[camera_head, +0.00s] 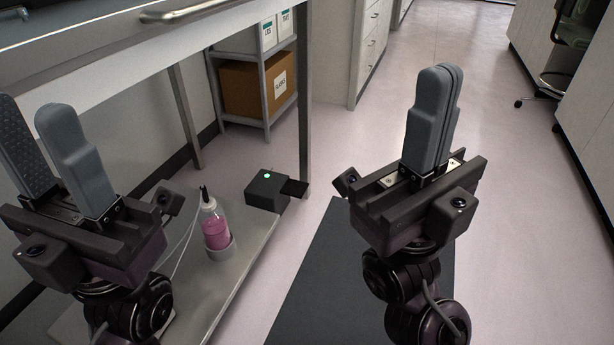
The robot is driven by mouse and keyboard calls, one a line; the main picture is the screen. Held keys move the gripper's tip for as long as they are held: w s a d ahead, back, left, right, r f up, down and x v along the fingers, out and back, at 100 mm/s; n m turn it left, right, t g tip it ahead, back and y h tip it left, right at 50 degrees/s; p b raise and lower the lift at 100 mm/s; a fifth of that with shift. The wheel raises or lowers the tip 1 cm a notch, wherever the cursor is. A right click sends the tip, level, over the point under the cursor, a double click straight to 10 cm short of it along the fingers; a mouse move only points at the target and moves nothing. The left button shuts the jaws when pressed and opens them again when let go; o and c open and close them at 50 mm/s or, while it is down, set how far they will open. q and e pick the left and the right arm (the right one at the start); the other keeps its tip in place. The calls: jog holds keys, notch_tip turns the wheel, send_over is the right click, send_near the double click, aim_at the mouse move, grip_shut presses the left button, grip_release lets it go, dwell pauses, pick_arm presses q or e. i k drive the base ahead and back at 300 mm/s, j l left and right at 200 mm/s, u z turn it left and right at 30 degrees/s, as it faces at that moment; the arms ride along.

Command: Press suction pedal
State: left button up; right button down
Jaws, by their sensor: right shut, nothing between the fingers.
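A small black box (265,190) with a glowing green light sits on the low grey shelf near the table leg. A flat dark plate (294,188) juts from its right side; this looks like the suction pedal, and nothing touches it. My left gripper (30,112) is at the left edge, pointing up, its two grey fingers apart and nothing visible between them. My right gripper (440,80) is at the right of centre, pointing up, its fingers together and empty. It is well to the right of the pedal in the picture.
A bottle of pink liquid (216,232) with tubing stands in a holder on the low shelf (225,280). The table leg (305,100) rises behind the pedal. A dark mat (320,270) covers the floor in front. A cardboard box (250,88) sits on a rack behind.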

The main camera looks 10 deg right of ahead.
aim_at(293, 188)
jog(key=u, duration=0.2)
jog(key=i+l+u, duration=0.15)
jog(key=l+u, duration=0.3)
jog(key=i+l+u, duration=0.15)
jog(key=l+u, duration=0.15)
jog(key=u, duration=0.15)
jog(key=i+l+u, duration=0.1)
jog(key=l, duration=0.55)
jog(key=i+l, duration=0.1)
jog(key=l, duration=0.55)
jog(key=i+l+u, duration=0.15)
jog(key=l, duration=0.5)
jog(key=k, duration=0.1)
